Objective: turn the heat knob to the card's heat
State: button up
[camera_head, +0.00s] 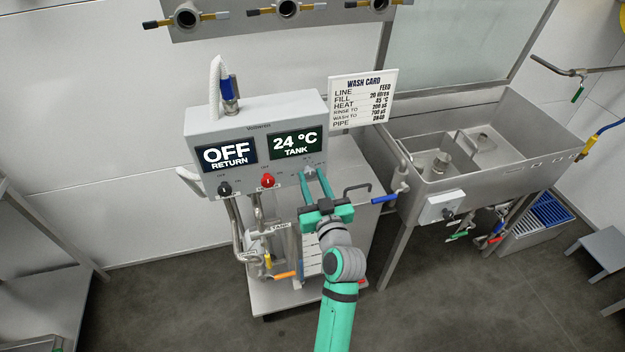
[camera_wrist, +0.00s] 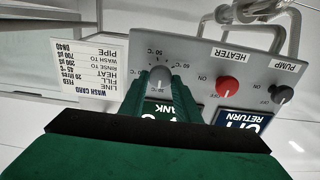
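The heat knob (camera_wrist: 159,76) is a grey round dial ringed by °C marks, upside down in the wrist view. Its pointer is too small to read surely. My gripper (camera_wrist: 160,84) has its two fingers on either side of the knob, spaced apart; whether they touch it I cannot tell. In the head view my gripper (camera_head: 313,172) is at the right end of the control box (camera_head: 258,120), and its fingers mostly hide the knob. The wash card (camera_head: 362,99) stands right of the box and has a HEAT line; its digits are blurred. The tank display (camera_head: 296,145) reads 24 °C.
The red heater knob (camera_head: 268,181) and black pump knob (camera_head: 224,188) sit left of my gripper on the same panel. The return display (camera_head: 228,155) reads OFF. A steel sink (camera_head: 480,150) stands at right. Pipes with coloured handles hang below the box.

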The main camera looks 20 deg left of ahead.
jog(key=shift+m, duration=0.3)
jog(key=m, duration=0.5)
jog(key=shift+d+m, duration=0.1)
jog(key=shift+m, duration=0.2)
jog(key=m, duration=0.5)
jog(key=shift+w+f, duration=0.1)
jog(key=shift+f, duration=0.05)
jog(key=m, duration=0.6)
jog(key=shift+d+f+m, duration=0.1)
jog(key=shift+m, duration=0.3)
jog(key=m, duration=0.5)
jog(key=shift+f+m, duration=0.1)
jog(key=shift+m, duration=0.3)
jog(key=o, duration=1)
